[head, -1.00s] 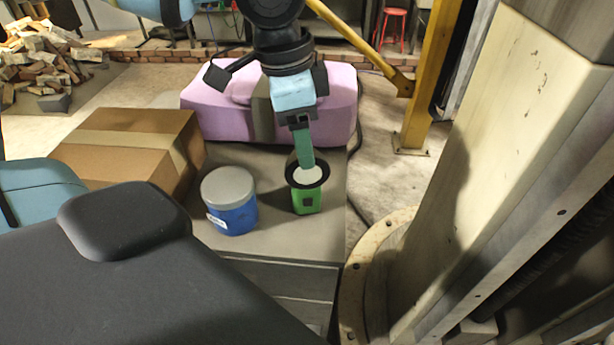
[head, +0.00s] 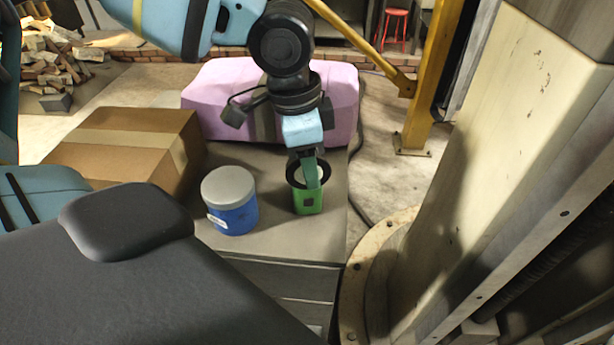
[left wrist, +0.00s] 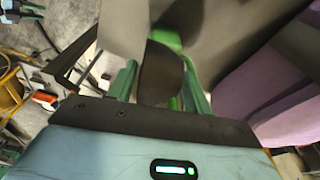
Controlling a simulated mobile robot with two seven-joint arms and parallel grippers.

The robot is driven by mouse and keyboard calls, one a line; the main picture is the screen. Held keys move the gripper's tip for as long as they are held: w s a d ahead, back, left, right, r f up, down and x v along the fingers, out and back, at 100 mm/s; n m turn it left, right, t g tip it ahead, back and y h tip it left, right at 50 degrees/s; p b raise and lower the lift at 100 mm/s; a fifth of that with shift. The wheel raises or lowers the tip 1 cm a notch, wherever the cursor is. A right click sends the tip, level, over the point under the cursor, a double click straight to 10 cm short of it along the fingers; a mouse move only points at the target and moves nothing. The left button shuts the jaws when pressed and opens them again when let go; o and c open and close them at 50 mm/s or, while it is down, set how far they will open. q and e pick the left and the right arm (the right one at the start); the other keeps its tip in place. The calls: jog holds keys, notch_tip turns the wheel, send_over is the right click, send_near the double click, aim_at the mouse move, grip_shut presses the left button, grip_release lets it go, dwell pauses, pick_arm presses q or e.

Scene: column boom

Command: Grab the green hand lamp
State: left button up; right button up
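The green hand lamp (head: 306,203) stands on a grey work surface in the head view, its round pale lens inside a black ring facing up. My left gripper (head: 311,177) reaches down from above with its fingers at the lamp's head, in front of the lens. In the left wrist view, the two green fingers are apart, and the dark part of the lamp (left wrist: 160,72) shows between them, with some green beyond. I cannot tell whether the fingers touch it. My right gripper is not in view.
A blue tub with a grey lid (head: 230,200) stands just left of the lamp. A cardboard box (head: 125,150) is farther left, and a pink case (head: 225,95) lies behind. A thick pale column (head: 520,130) rises at the right.

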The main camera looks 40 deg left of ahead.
pick_arm(q)
jog(key=c, duration=0.8)
notch_tip(320, 180, up, 10)
jog(key=shift+r+p, duration=0.1)
jog(key=shift+p, duration=0.2)
